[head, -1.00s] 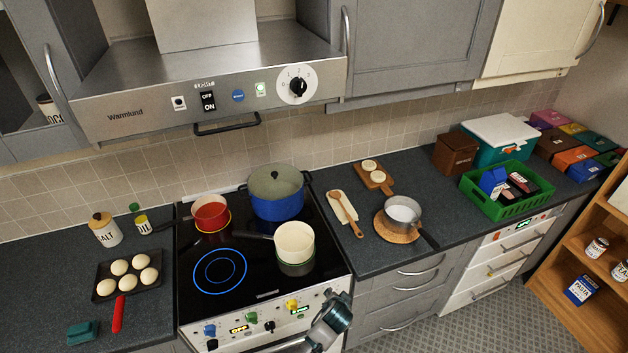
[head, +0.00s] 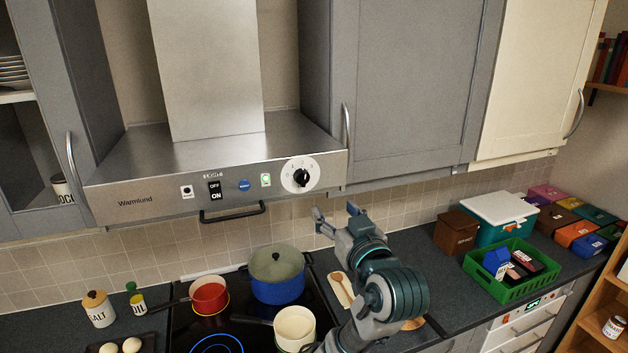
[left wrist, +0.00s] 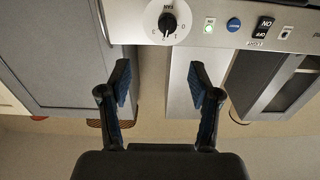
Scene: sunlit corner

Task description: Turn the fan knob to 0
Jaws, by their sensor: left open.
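The fan knob (head: 301,177) is a black knob on a white round dial at the right end of the steel range hood's front panel (head: 140,203). It also shows in the left wrist view (left wrist: 167,22), upside down, at the top, with digits around it. My left gripper (head: 337,212) is raised below and slightly right of the knob, apart from it. Its two fingers are spread with nothing between them, as the left wrist view (left wrist: 161,90) also shows. My right gripper is not in view.
A light switch (head: 214,191), a blue button (head: 244,185) and a green-lit indicator (head: 266,180) sit left of the knob. A dark rail (head: 233,213) hangs below the panel. A grey cabinet (head: 400,90) stands right of the hood. Pots, including a blue pot (head: 277,285), stand on the stove below.

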